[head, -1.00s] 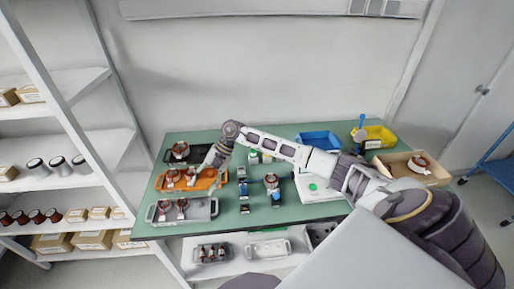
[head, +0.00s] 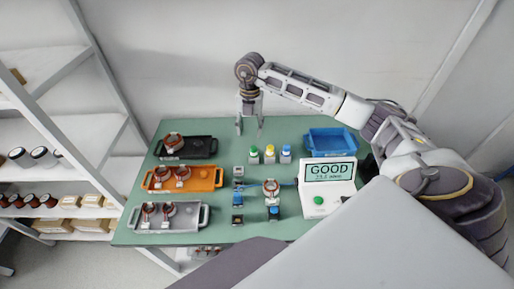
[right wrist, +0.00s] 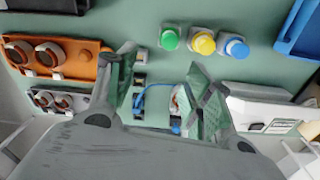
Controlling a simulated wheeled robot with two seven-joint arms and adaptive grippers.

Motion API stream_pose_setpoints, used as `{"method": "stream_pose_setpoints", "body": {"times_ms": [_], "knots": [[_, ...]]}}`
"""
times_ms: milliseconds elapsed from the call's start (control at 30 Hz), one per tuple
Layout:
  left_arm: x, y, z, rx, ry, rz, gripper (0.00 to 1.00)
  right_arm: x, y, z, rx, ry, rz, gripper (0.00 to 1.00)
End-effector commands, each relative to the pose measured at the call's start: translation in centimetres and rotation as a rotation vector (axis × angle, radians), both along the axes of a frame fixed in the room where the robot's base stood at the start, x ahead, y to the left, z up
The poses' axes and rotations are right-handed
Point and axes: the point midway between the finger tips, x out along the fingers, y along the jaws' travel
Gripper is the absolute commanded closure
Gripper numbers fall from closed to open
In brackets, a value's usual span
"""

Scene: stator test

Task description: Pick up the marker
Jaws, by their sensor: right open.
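Three capped markers stand upright in small holders at the back middle of the green table: a green one (head: 254,151), a yellow one (head: 269,150) and a blue one (head: 285,150). In the right wrist view their caps show as green (right wrist: 169,39), yellow (right wrist: 203,42) and blue (right wrist: 235,47), beyond the fingertips. My right gripper (head: 249,131) points down, open and empty, behind and slightly left of the green marker. Its spread fingers (right wrist: 160,66) also show in the right wrist view, with nothing between them. My left gripper is not in view.
Dark (head: 202,154), orange (head: 207,181) and grey (head: 190,224) trays with copper-wound stators line the table's left. A test fixture with a stator (head: 270,187) sits mid-table. A tester (head: 327,172) reads GOOD, with a blue bin (head: 330,140) behind it.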

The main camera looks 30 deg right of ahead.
Motion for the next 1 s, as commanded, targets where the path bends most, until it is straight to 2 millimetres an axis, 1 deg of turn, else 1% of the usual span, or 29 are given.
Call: {"method": "stream_pose_setpoints", "body": {"times_ms": [200,600,767,1000], "knots": [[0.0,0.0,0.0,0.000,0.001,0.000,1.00,-0.2,-0.7,0.5,-0.037,-0.004,-0.011,0.49],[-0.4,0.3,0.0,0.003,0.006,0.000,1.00,-0.2,-0.7,0.3,-0.037,-0.004,-0.012,0.49],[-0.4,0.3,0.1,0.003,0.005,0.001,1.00,-0.1,-0.7,-0.7,-0.036,-0.004,-0.012,0.49],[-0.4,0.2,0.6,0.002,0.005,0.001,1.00,-0.2,-0.7,-3.8,-0.036,-0.002,-0.012,0.49]]}}
